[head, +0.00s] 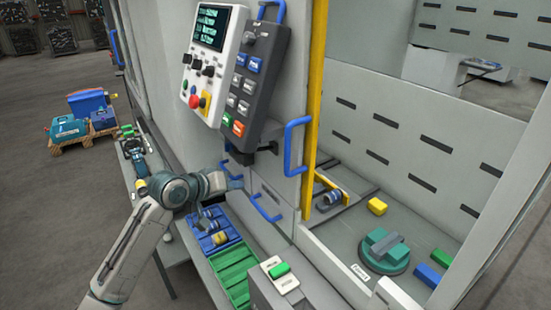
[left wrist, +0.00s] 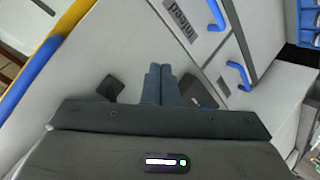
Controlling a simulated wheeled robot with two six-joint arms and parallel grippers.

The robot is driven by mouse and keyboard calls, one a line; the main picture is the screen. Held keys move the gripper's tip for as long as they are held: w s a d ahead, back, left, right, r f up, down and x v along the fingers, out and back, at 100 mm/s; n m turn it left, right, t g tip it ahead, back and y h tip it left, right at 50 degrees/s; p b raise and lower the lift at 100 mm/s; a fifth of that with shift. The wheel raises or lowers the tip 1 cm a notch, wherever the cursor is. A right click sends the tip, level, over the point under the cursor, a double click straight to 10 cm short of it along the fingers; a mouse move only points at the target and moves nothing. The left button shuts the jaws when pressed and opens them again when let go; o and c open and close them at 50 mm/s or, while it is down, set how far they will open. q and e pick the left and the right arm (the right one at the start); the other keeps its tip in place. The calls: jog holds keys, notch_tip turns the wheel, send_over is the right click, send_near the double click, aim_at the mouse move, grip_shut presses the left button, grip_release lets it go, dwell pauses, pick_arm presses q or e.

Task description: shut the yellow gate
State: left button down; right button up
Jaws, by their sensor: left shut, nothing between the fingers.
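A tall yellow upright strip (head: 315,100) runs along the edge of the grey machine panel, beside the opening. A low yellow bar (head: 332,184) sits inside the opening near its foot. I cannot tell which of these is the yellow gate. A blue handle (head: 297,146) stands out on the panel left of the upright. My left gripper (head: 237,181) is in front of the panel, left of both yellow parts and apart from them. In the left wrist view its fingers (left wrist: 161,70) are together and empty. A yellow strip (left wrist: 40,60) shows at upper left there. My right gripper is not in view.
A control panel (head: 215,60) hangs above my left gripper. Drawers with blue handles (head: 266,207) and a blue tray (head: 213,232) lie close by. A green tray (head: 234,270) stands nearer. Inside the opening are a yellow block (head: 377,206) and a round green fixture (head: 385,252).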

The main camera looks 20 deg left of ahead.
pick_arm(q)
jog(key=s+d+r+n+t+h, duration=0.4)
jog(key=s+d+r+n+t, duration=0.15)
jog(key=r+n, duration=0.35)
jog(key=f+p+x, duration=0.1)
jog(key=p+x, duration=0.2)
jog(key=x, duration=0.6)
jog(key=shift+d+r+g, duration=0.25)
jog(key=shift+d+g, duration=0.2)
jog(key=shift+d, duration=0.05)
jog(key=shift+w, duration=0.15)
